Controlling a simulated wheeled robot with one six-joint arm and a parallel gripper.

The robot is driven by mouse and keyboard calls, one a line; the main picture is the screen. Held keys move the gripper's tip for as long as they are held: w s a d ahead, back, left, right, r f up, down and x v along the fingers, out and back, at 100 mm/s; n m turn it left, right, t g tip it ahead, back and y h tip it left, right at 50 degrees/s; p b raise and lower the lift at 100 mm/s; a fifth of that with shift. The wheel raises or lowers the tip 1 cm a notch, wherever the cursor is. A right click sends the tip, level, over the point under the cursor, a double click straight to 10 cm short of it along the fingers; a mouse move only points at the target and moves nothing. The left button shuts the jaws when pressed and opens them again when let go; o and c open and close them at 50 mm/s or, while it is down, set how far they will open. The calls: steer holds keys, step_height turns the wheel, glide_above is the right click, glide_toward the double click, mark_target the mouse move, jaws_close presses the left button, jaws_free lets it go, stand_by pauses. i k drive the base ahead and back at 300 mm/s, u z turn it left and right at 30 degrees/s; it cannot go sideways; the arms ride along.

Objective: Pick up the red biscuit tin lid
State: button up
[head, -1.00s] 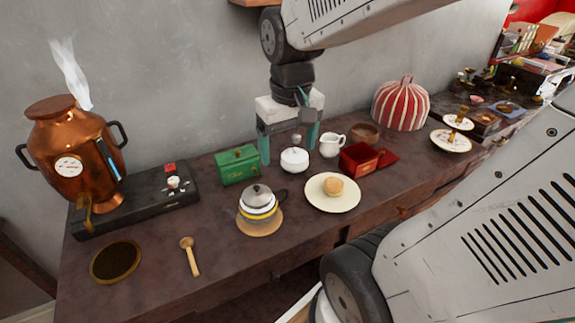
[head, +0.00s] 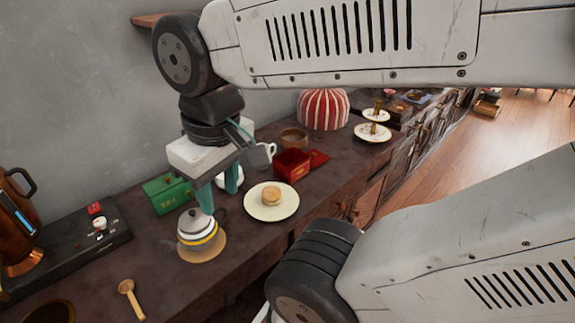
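The red biscuit tin (head: 292,166) stands on the dark counter behind the cream plate. Its flat red lid (head: 319,157) lies on the counter against the tin's right side, partly hidden by the tin. My gripper (head: 218,192) points down over the counter, left of the tin and lid and apart from both. Its two teal fingers are spread, with nothing seen held between them. The small white lidded pot is mostly hidden behind the fingers.
A cream plate (head: 258,208) with a biscuit lies in front of the tin. A striped teapot (head: 198,228), green tin (head: 165,196), white jug (head: 267,150), wooden bowl (head: 294,138) and red-striped cosy (head: 324,108) stand nearby. Clear counter lies right of the lid.

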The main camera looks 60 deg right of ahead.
mark_target(317, 157)
steer(key=z, duration=1.65)
